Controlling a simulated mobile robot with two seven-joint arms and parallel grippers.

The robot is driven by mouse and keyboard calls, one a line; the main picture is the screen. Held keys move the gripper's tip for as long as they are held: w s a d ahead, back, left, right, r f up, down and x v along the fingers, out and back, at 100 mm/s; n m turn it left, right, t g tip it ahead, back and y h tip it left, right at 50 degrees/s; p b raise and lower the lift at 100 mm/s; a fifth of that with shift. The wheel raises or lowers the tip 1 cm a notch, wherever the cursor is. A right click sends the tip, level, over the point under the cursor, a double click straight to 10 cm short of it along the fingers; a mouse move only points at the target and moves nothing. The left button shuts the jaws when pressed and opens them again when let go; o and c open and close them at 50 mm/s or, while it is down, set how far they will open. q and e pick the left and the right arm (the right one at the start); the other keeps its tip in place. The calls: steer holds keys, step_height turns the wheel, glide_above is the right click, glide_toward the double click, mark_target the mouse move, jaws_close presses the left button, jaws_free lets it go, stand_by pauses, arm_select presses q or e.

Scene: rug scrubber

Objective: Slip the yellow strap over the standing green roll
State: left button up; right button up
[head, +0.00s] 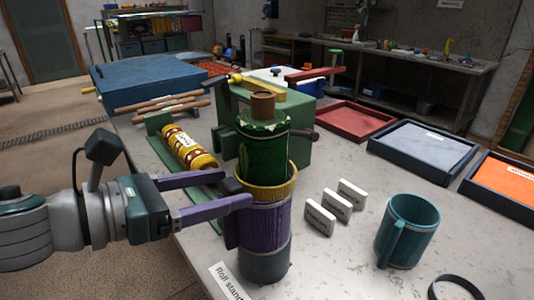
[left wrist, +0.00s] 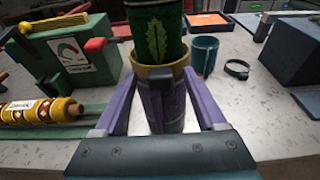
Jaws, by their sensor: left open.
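The green roll (head: 263,145) stands upright in the purple and grey roll stand (head: 264,235), with a brown core at its top. A yellow band (head: 279,187), which looks like the yellow strap, is around the roll's lower part at the stand's top. In the left wrist view the yellow band (left wrist: 143,71) has a dark block on its near side, and the green roll (left wrist: 157,30) rises out of it. My left gripper (head: 238,198) is open, its purple fingers on either side at about the band's height. Whether they touch is unclear. My right gripper is not in view.
A green block (head: 298,152) stands close behind the roll. A yellow labelled roll (head: 188,147) lies on a green rack to the left. White labelled blocks (head: 336,205), a teal mug (head: 408,232) and a black ring strap (head: 455,280) are on the right. Trays line the table's far right.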

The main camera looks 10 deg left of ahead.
arm_select(q)
steer(key=s+a+r+n+y, duration=0.1)
steer(key=s+a+n+y, duration=0.35)
steer(key=n, duration=0.85)
steer(key=s+a+n+y, duration=0.4)
steer(key=a+n+y, duration=0.15)
steer(key=n, duration=0.75)
steer(key=s+d+f+n+g+p, duration=0.1)
steer(key=s+d+n+g, duration=0.15)
steer(key=s+n, duration=0.25)
steer(key=s+d+n+g+h+p, duration=0.1)
steer(key=s+d+n+g, duration=0.15)
steer(key=s+n, duration=0.3)
steer(key=s+d+f+n+g+p, duration=0.1)
steer(key=s+d+n+g, duration=0.1)
steer(key=s+n+g, duration=0.3)
step_height(320, 180, up, 37)
steer(key=t+p, duration=0.1)
steer(key=p, duration=3.5)
steer(key=shift+w+a+f+t, duration=0.2)
steer(key=shift+w+t, duration=0.05)
steer(key=shift+t, duration=0.05)
